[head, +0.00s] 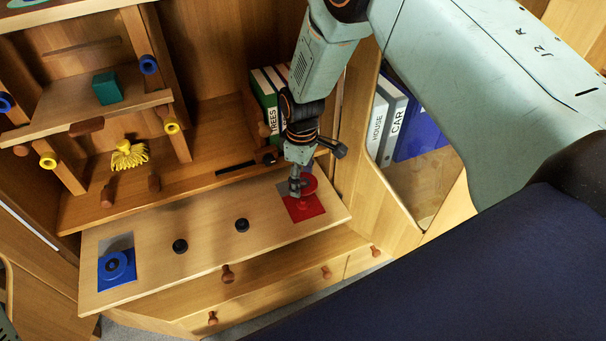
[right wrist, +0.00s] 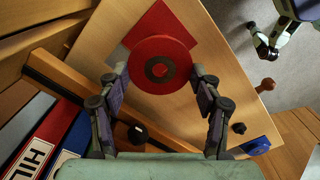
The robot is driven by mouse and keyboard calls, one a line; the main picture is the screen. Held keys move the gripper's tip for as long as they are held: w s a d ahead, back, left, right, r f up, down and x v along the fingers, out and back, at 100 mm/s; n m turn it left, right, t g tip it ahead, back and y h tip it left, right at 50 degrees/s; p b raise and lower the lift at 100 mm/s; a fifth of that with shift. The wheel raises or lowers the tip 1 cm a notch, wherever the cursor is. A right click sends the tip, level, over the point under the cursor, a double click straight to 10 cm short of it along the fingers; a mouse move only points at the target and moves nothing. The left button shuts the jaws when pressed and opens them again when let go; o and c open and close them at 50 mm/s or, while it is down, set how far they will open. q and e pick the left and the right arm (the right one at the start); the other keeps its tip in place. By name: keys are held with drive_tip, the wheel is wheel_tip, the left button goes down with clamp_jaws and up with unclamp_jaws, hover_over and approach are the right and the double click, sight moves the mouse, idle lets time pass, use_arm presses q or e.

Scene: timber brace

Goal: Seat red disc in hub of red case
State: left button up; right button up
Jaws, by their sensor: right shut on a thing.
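The red disc (head: 309,183) has a dark ring at its centre. My right gripper (head: 297,186) is shut on it, with one finger at each side of the disc (right wrist: 160,65) in the right wrist view. The red case (head: 305,209) is a flat red square at the right end of the wooden shelf board. It also shows behind the disc in the right wrist view (right wrist: 151,25). The disc is over the case and hides its hub; I cannot tell whether they touch. My left gripper (right wrist: 262,42) seems open and empty, far from the board, at the upper right of the right wrist view.
A blue case (head: 117,267) with a blue disc lies at the board's left end. Two black knobs (head: 180,246) (head: 242,225) stand between the cases. Binders (head: 392,120) and a cabinet side are close to my right arm. A yellow brush-like thing (head: 129,155) is behind.

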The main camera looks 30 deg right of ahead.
sight(302, 199)
drive_tip(key=shift+f+b, duration=0.45)
drive_tip(key=shift+f, duration=0.5)
wheel_tip(302, 199, down, 2)
drive_tip(key=shift+f+b, duration=0.1)
drive_tip(key=shift+b, duration=0.6)
drive_tip(key=shift+f+b, duration=0.35)
drive_tip(key=shift+f, duration=0.25)
drive_tip(key=shift+f, duration=0.75)
idle(1.0)
drive_tip(key=shift+f, duration=0.25)
